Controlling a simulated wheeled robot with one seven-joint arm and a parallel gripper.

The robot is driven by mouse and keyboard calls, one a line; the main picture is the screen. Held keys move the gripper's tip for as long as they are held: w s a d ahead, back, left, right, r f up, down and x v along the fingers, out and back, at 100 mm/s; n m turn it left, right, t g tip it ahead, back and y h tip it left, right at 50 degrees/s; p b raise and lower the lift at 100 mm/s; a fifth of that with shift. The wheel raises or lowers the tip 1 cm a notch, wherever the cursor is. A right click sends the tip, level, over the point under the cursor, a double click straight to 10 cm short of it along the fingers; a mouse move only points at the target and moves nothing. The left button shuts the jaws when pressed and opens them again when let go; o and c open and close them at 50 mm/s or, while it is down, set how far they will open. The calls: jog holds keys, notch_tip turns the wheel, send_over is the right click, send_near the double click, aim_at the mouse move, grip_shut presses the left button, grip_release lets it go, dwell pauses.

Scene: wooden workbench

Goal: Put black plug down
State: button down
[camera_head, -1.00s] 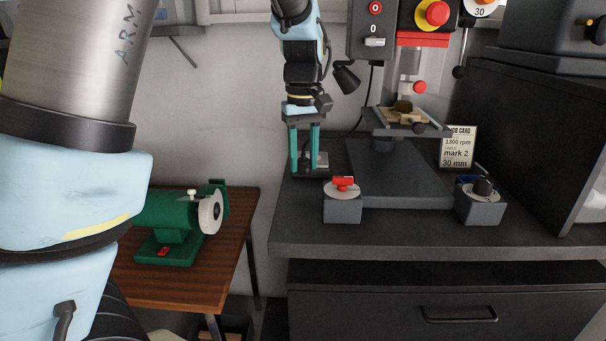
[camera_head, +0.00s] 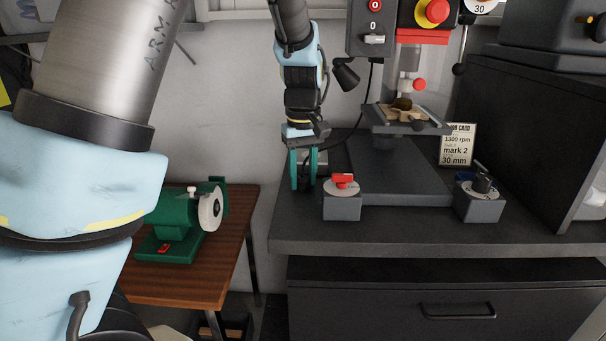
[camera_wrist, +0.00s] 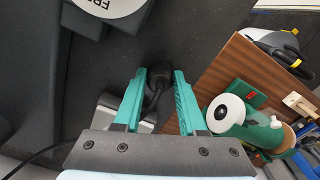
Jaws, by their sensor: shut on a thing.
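My gripper (camera_head: 304,170) is at the left end of the dark bench, its teal fingers pointing down close to the bench top. In the wrist view my gripper (camera_wrist: 161,74) is shut on the black plug (camera_wrist: 156,78), which sits between the fingers. The plug's lower end lies against or just above the dark bench surface; I cannot tell whether it touches. In the head view the plug is mostly hidden by the fingers. A thin black cable (camera_head: 345,146) runs near the gripper towards the drill press.
A grey block with a red switch (camera_head: 342,202) stands just right of my gripper. The drill press base (camera_head: 395,180) and another grey block with a dark knob (camera_head: 480,205) are further right. A green grinder (camera_head: 175,225) stands on a lower wooden table (camera_head: 235,255) to the left.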

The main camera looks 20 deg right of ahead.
aim_at(303, 177)
jog(key=shift+c, duration=2.3)
grip_release()
notch_tip(303, 177, up, 13)
jog(key=w+a+f, duration=0.1)
jog(key=a+f, duration=0.3)
jog(key=a, duration=0.5)
jog(key=w+a+f, duration=0.2)
jog(key=a+f, duration=0.2)
jog(key=a, duration=0.4)
jog(key=s+a+f, duration=0.3)
jog(key=a, duration=0.3)
jog(key=s+a+f+t, duration=0.1)
jog(key=s+a+f, duration=0.3)
jog(key=a, duration=0.3)
jog(key=shift+m+t+b, duration=0.3)
jog(key=shift+m+b, duration=0.1)
jog(key=shift+a, duration=0.1)
